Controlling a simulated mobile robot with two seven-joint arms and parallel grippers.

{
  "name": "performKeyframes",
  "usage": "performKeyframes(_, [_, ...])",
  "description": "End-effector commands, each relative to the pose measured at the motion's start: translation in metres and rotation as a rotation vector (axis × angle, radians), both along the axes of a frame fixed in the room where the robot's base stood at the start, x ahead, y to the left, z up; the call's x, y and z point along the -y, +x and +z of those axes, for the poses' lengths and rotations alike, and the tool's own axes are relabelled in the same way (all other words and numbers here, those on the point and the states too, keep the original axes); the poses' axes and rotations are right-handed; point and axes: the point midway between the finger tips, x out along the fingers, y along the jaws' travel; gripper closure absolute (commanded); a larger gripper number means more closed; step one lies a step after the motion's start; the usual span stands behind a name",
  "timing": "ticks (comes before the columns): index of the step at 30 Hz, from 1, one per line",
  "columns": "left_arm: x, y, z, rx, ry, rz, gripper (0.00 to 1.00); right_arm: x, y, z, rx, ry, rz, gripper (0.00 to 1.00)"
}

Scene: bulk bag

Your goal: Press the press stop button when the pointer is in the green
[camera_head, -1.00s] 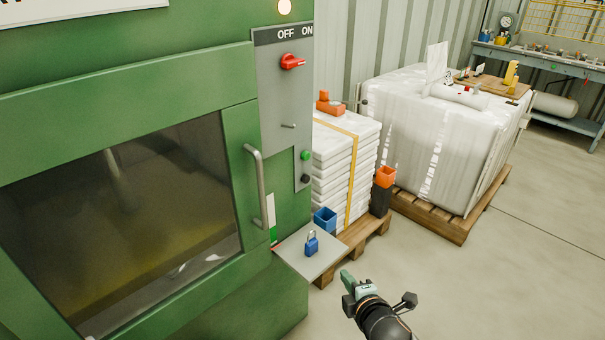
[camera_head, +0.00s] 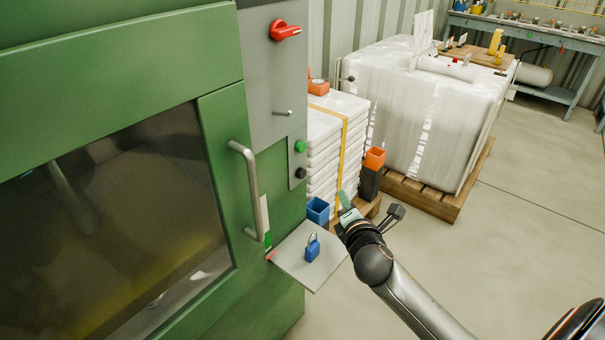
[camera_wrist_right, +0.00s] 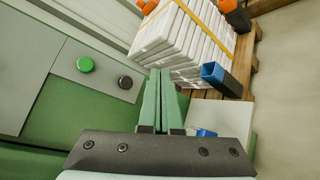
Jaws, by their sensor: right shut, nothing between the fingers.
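On the green machine's side is a narrow plate with a green button (camera_head: 299,147) above a black button (camera_head: 301,172). The right wrist view also shows the green button (camera_wrist_right: 85,64) and the black button (camera_wrist_right: 125,82), left of the fingers. I cannot read which is the stop. A narrow strip gauge (camera_head: 266,222), white above, green below, with red near its bottom, sits beside the door handle; I cannot make out its pointer. My right gripper (camera_head: 346,203) is shut and empty, right of and below the buttons, apart from them. Its fingertips (camera_wrist_right: 160,75) show together. My left gripper is not in view.
A small shelf (camera_head: 290,262) with a blue padlock (camera_head: 312,249) juts out below the buttons. The door handle (camera_head: 250,190) and a red switch (camera_head: 284,30) stand out from the machine. Stacked white bags (camera_head: 325,150) and a blue bin (camera_head: 317,209) are behind. Floor at right is clear.

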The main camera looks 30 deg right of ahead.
Motion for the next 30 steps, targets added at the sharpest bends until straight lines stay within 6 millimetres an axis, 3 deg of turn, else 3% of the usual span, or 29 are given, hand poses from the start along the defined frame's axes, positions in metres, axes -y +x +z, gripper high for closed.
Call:
performKeyframes(8, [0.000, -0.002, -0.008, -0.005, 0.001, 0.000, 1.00, -0.004, 0.011, -0.002, 0.002, 0.003, -0.002, 1.00])
performKeyframes(19, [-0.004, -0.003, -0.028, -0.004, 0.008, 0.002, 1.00, -0.024, 0.058, -0.003, 0.003, 0.004, 0.001, 1.00])
performKeyframes(30, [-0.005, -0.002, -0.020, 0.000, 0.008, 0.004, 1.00, -0.034, 0.081, 0.000, 0.000, 0.003, 0.001, 1.00])
